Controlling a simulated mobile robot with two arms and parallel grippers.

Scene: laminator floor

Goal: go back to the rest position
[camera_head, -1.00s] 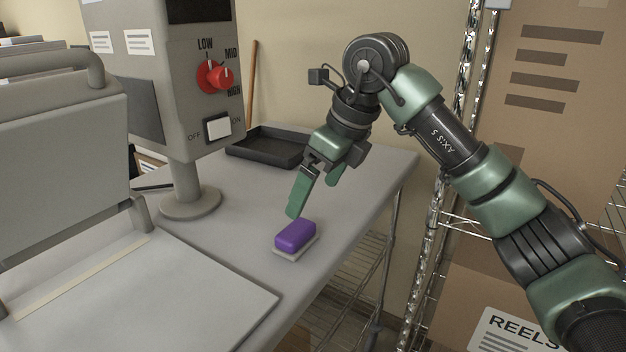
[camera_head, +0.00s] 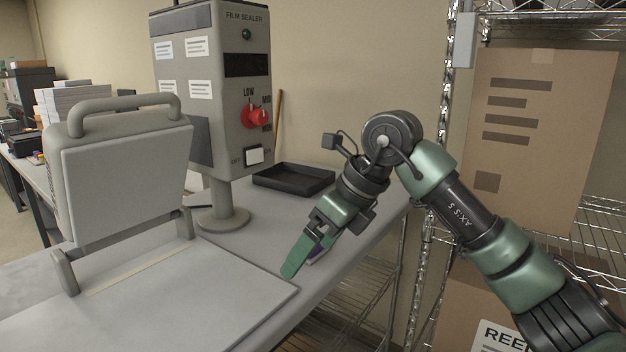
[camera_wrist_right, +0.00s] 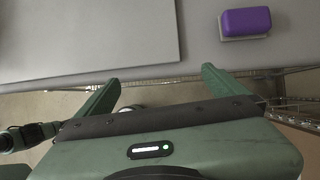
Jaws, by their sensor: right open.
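My right gripper (camera_head: 304,262) is open and empty, over the front edge of the grey bench in the head view. In the right wrist view its two green fingers (camera_wrist_right: 161,78) stand wide apart with nothing between them. A purple block (camera_wrist_right: 247,22) on a pale pad (camera_wrist_right: 243,38) lies on the bench near its edge, apart from the fingers. In the head view only a purple sliver of the block (camera_head: 318,251) shows behind the gripper. My left gripper is not seen in the head view.
The film sealer (camera_head: 215,85) with its red knob stands on the bench, beside a raised grey plate with a handle (camera_head: 125,185). A black tray (camera_head: 293,180) lies behind. A wire rack with cartons (camera_head: 540,130) stands at the right. The open air above the bench middle is free.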

